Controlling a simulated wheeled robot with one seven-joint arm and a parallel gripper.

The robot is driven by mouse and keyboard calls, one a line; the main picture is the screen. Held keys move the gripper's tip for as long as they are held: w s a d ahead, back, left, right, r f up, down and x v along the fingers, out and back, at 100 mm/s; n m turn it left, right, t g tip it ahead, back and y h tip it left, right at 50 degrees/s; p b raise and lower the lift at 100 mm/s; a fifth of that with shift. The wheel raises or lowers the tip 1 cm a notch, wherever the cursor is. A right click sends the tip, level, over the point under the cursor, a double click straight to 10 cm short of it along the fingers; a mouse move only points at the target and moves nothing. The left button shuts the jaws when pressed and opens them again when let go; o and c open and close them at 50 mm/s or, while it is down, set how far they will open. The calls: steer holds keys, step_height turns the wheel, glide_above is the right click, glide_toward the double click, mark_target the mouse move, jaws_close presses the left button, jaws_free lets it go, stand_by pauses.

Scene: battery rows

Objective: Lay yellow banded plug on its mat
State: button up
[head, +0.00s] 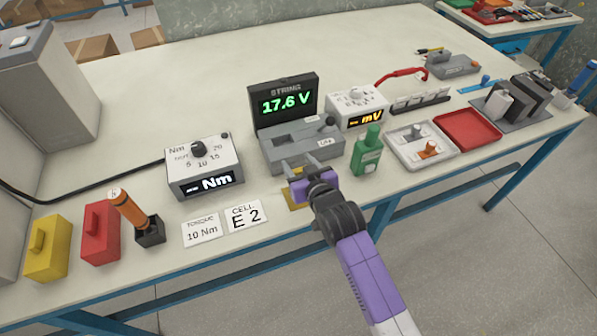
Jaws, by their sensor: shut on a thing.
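My gripper (302,172) is low over the front edge of the workbench, in front of the grey STRING unit. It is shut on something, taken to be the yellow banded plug. The plug itself is hidden by the purple gripper body, so its band and its tilt cannot be made out. A yellow-brown mat (292,200) shows partly under and left of the gripper, at the bench's front edge. The rest of the mat is covered by my gripper. I cannot tell whether the held thing touches the mat.
The STRING unit (300,150) reads 17.6 V. Left stand a torque box (203,165), label cards (246,215), an orange-handled driver (128,209), and red (101,233) and yellow (48,249) blocks. Right are a green bottle (367,152), white tray (408,155) and red tray (468,131).

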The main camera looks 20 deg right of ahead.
mark_target(299, 173)
steer(key=shift+f, duration=1.8)
steer(key=shift+f, duration=0.15)
steer(key=o, duration=1.4)
steer(key=shift+o, duration=0.2)
steer(key=v, duration=1.2)
steer(key=shift+b, duration=0.3)
